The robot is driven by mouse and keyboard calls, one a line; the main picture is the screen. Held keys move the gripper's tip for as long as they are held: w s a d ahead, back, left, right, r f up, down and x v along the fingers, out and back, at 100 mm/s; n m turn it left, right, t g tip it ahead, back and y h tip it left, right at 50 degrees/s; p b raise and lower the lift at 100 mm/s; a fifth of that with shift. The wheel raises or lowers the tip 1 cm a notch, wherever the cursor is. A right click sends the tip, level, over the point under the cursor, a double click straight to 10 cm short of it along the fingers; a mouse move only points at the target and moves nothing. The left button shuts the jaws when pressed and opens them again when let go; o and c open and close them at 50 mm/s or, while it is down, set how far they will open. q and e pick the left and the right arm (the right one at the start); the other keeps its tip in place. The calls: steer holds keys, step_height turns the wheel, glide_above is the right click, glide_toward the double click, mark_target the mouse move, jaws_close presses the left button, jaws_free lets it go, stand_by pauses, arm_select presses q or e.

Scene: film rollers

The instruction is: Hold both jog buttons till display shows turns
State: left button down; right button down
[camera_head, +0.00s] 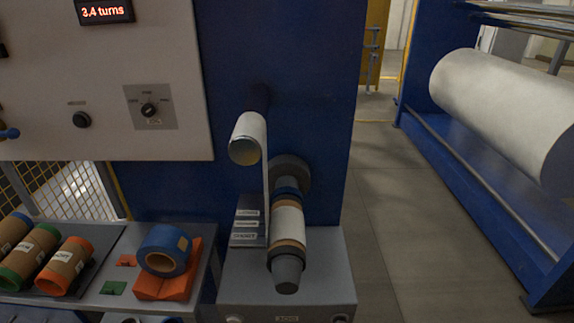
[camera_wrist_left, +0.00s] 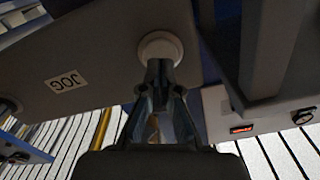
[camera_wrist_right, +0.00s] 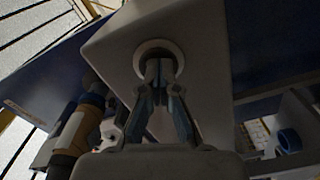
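The display (camera_head: 103,11) on the pale panel at the top left reads "3.4 turns" in red. My left gripper (camera_wrist_left: 159,72) is shut and empty, its fingertips at a round jog button with a pale ring (camera_wrist_left: 160,43), beside a JOG label (camera_wrist_left: 65,82). My right gripper (camera_wrist_right: 160,72) is also shut and empty, its tips at another pale-ringed jog button (camera_wrist_right: 158,50). The tips hide both button faces, so how far they are pressed cannot be told. Neither gripper shows in the head view. The grey machine base (camera_head: 285,265) shows there, cut off at the bottom.
A roller with white film (camera_head: 289,222) sticks out above the base, below a pale upper roller (camera_head: 247,138). Several cores (camera_head: 66,265) and a blue tape roll (camera_head: 165,250) lie on the left table. A large white roll (camera_head: 505,100) stands right, beyond open floor.

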arm_select(q)
steer(key=shift+s, duration=2.15)
steer(key=shift+f, duration=0.1)
arm_select(e)
steer(key=s, duration=0.7)
